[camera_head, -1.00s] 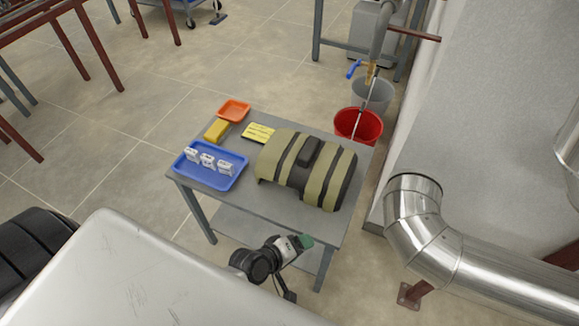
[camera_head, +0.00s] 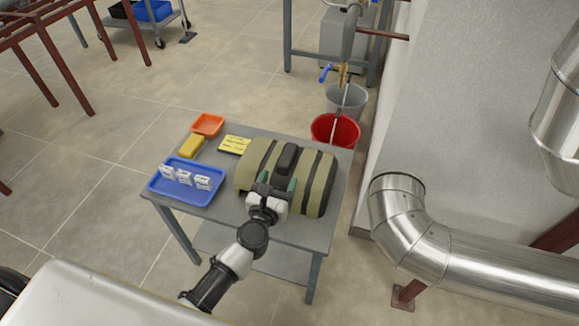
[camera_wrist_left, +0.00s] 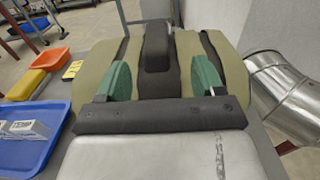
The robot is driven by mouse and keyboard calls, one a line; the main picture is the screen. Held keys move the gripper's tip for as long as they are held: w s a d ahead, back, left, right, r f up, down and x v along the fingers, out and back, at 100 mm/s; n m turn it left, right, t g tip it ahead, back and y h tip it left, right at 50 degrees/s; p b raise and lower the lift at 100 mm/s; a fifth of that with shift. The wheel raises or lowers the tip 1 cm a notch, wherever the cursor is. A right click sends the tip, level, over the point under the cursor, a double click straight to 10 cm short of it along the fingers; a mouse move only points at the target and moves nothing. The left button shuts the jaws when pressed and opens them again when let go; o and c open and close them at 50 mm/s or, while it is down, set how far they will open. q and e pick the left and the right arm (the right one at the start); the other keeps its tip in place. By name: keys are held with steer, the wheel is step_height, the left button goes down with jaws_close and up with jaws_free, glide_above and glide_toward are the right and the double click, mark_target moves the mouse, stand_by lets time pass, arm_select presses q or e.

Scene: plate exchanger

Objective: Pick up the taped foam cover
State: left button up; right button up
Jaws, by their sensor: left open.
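The taped foam cover (camera_head: 318,178) is an olive, half-round shell with dark tape bands and a dark block-shaped handle (camera_head: 288,158) on top. It lies on the right part of a small grey table. My left gripper (camera_head: 276,184) is over the cover's near side, with its green fingertips apart. In the left wrist view the open fingers (camera_wrist_left: 163,80) stand to either side of the line of the handle (camera_wrist_left: 155,48), which is just beyond them. I cannot tell whether the fingers touch the cover. My right gripper is not seen.
On the table (camera_head: 270,240) are a blue tray (camera_head: 187,193) with several white items, a yellow block (camera_head: 192,146), an orange tray (camera_head: 208,124) and a yellow note (camera_head: 234,144). A red bucket (camera_head: 335,130) stands behind. A silver pipe (camera_head: 410,225) and wall are at the right.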

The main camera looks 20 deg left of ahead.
mark_target(282, 167)
arm_select(q)
steer(key=shift+w, duration=0.65)
steer(key=w, duration=0.3)
steer(key=shift+w+a+f, duration=0.1)
steer(key=shift+w+a, duration=0.15)
steer(key=shift+w, duration=0.5)
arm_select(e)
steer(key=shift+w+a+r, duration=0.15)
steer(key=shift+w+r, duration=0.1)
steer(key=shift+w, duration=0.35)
arm_select(q)
steer(key=c, duration=0.9)
jaws_close()
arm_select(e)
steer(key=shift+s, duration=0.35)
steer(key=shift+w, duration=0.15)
